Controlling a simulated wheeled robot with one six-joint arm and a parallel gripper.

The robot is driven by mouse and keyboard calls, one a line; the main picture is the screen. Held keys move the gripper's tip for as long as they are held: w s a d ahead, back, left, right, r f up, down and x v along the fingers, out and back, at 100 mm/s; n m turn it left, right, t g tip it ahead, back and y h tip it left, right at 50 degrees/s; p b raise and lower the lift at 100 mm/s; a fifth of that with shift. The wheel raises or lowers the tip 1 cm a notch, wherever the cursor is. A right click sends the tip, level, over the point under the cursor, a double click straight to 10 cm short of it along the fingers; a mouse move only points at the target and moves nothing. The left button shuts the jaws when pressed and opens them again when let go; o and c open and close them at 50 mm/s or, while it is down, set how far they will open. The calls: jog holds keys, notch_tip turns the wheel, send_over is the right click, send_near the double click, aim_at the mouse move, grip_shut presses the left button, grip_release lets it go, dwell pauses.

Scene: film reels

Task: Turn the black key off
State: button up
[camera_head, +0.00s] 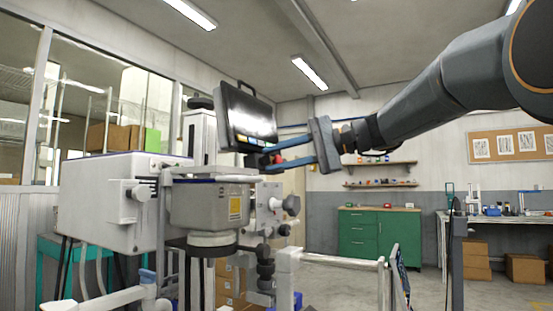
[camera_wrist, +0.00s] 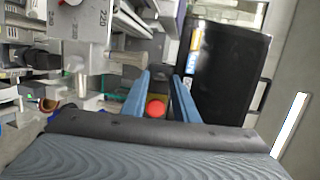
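I cannot make out the black key in either view. My gripper (camera_head: 262,161) is open beside the grey machine, just below the black monitor (camera_head: 252,117). In the wrist view the two blue fingers of my gripper (camera_wrist: 160,76) stand apart with a gap between them. A round red button (camera_wrist: 156,108) shows in that gap, farther back between the fingers. I see nothing gripped. The monitor (camera_wrist: 226,72) fills the right of the wrist view, close to the right finger. The fingers hide part of what lies behind them.
The grey machine (camera_head: 112,192) with knobs and handles stands at the left and centre. A silver rail (camera_head: 340,261) is in front at the right. A green cabinet (camera_head: 379,237) stands at the back. Open floor lies at the right.

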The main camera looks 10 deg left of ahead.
jog(key=w+v, duration=0.1)
jog(key=v, duration=0.6)
jog(key=shift+s+d, duration=0.35)
jog(key=shift+s, duration=0.15)
